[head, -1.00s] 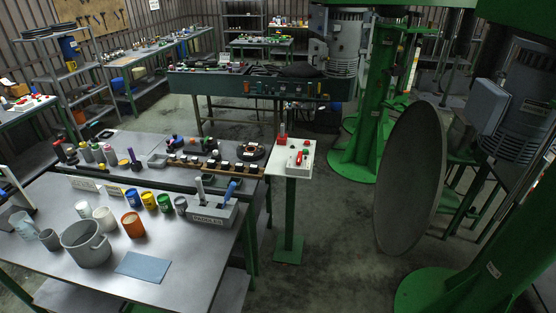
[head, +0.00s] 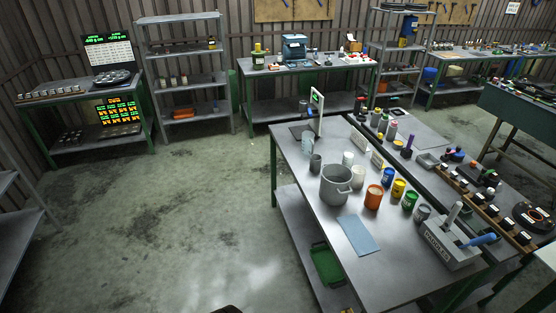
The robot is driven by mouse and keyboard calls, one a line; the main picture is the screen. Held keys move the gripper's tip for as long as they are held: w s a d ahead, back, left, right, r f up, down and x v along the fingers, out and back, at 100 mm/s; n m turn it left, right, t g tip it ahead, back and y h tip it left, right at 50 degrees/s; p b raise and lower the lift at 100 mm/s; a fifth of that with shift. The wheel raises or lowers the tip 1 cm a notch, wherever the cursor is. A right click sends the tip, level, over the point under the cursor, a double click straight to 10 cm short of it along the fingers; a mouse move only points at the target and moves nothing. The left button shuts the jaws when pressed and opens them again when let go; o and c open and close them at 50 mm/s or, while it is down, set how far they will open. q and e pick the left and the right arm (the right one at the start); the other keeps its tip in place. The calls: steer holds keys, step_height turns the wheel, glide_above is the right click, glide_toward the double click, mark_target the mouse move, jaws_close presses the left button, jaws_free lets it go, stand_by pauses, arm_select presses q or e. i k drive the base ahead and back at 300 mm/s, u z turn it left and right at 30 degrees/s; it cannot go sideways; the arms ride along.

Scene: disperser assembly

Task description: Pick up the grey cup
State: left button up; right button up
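A small grey cup (head: 422,213) stands upright on the work table (head: 388,277), at the right end of a row of coloured cups. Another small dark grey cup (head: 315,163) stands at the table's left edge, behind a large grey pot (head: 336,184) with handles. I cannot tell from the view which of the two the task names. Neither of my grippers is in view.
An orange cup (head: 373,197), blue, yellow and green cups and white cups stand near the pot. A blue cloth (head: 358,235) lies in front. A grey box marked PADDLES (head: 450,249) stands at right. Floor (head: 160,220) left of the table is open.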

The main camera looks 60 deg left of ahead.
mark_target(315, 162)
steer(key=u, duration=1.05)
steer(key=k, duration=0.15)
steer(key=u, duration=0.7)
